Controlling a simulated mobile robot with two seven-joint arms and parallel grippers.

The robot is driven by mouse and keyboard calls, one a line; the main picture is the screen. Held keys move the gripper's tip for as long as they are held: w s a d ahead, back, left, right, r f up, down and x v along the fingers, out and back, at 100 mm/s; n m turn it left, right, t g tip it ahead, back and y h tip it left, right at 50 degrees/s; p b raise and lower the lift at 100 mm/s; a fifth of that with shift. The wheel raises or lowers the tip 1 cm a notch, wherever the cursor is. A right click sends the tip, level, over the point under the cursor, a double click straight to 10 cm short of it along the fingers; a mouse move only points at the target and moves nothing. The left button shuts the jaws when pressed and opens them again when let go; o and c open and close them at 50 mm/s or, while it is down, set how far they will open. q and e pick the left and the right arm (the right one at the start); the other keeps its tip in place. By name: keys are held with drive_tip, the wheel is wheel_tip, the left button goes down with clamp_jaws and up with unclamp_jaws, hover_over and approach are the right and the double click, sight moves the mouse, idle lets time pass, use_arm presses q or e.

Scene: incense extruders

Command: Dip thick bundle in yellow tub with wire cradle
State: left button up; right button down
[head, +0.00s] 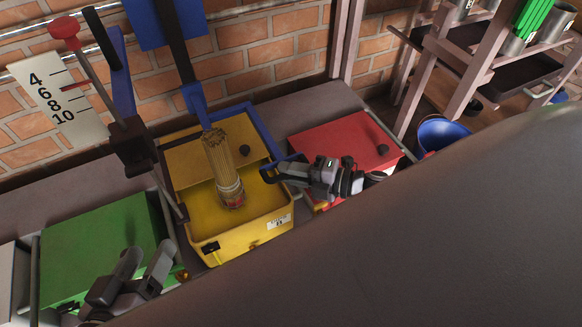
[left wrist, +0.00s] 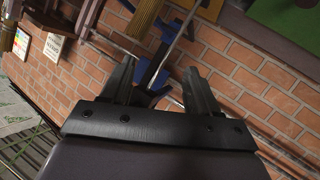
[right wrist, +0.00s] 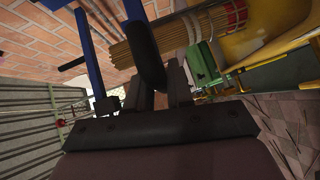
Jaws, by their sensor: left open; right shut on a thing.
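The yellow tub (head: 205,246) stands open in the middle of the head view, with yellow liquid inside. The thick bundle (head: 219,156) of tan sticks, with a red band at its lower end, stands tilted over the tub's opening. I cannot tell how deep its lower end sits. It also shows in the right wrist view (right wrist: 178,36). The wire cradle itself is hard to make out; a blue frame (head: 251,128) runs beside the bundle. My right gripper (head: 276,172) is shut on a black handle (right wrist: 145,50) at the tub's right. My left gripper (head: 140,272) is open and empty over the green tub.
The green tub (head: 95,255) is at left and the red tub (head: 345,145) at right, both lidded. A numbered scale (head: 60,97) and a red-knobbed lever (head: 66,29) stand at upper left. A blue bucket (head: 443,134) and wooden rack are at right.

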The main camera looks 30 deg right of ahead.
use_arm(q)
drive_tip(key=shift+s+a+f+m+t+y+b, duration=0.1)
drive_tip(key=shift+a+m+t+y+b, duration=0.2)
drive_tip(key=shift+a+b, duration=0.3)
drive_tip(key=shift+s+a+f+m+t+y+b, duration=0.1)
drive_tip(key=shift+a+m+t+b, duration=0.1)
drive_tip(key=shift+a+t+b, duration=0.3)
use_arm(e)
wheel_tip(320, 180, down, 4)
drive_tip(key=shift+f, duration=0.2)
use_arm(q)
drive_tip(key=shift+r, duration=0.1)
use_arm(e)
drive_tip(key=shift+f, duration=0.1)
drive_tip(key=c, duration=1.1)
unclamp_jaws()
drive_tip(key=shift+f, duration=0.1)
drive_tip(key=p+v, duration=0.2)
drive_tip(key=v, duration=0.4)
drive_tip(key=shift+s+d, duration=0.25)
drive_tip(key=shift+s, duration=0.05)
use_arm(q)
drive_tip(key=shift+w+d+n+g+h, duration=0.15)
drive_tip(key=shift+d+n+g+h, duration=0.15)
drive_tip(key=shift+d+g, duration=0.35)
use_arm(e)
drive_tip(key=shift+s+d+r, duration=0.15)
drive_tip(key=shift+r, duration=0.1)
